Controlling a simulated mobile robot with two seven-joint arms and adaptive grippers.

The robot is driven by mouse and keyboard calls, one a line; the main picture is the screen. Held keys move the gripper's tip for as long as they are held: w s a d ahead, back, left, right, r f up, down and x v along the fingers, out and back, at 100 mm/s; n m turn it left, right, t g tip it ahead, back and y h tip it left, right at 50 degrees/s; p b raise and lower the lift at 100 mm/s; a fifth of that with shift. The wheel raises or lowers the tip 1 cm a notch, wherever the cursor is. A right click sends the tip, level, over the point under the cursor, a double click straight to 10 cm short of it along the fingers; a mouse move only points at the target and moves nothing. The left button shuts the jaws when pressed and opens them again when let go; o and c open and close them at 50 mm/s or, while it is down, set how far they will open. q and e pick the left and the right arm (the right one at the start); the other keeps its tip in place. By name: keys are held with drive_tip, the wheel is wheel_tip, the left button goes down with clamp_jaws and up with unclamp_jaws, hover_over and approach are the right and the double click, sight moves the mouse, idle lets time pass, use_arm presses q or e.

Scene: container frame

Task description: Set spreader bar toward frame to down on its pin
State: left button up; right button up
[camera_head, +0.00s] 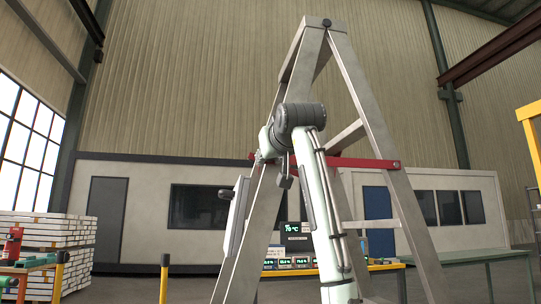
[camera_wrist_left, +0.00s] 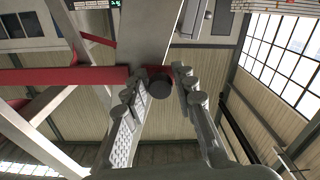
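The red spreader bar (camera_head: 362,162) runs about level across the tall grey A-frame ladder (camera_head: 378,115), between its two legs. Its right end meets the right leg at a bolt. In the left wrist view the bar (camera_wrist_left: 65,76) comes in from the left to a grey leg (camera_wrist_left: 143,35). A red end with a dark round pin (camera_wrist_left: 159,90) shows there. My left gripper (camera_head: 264,156) is at the bar's left end by the left leg. Its fingers (camera_wrist_left: 160,82) are apart, one on each side of the pin, with gaps visible. My right gripper is not in view.
My left arm rises between the ladder legs. A table with small displays (camera_head: 290,263) stands behind the ladder. Stacked boards (camera_head: 40,232) and a yellow post (camera_head: 164,280) are at left. A green bench (camera_head: 480,256) and yellow frame (camera_head: 529,112) are at right.

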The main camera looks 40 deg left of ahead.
use_arm(q)
drive_tip(key=shift+o, duration=1.1)
drive_tip(key=shift+w+f, duration=0.1)
drive_tip(key=shift+f, duration=0.05)
drive_tip(key=shift+o, duration=0.7)
drive_tip(key=v, duration=1.2)
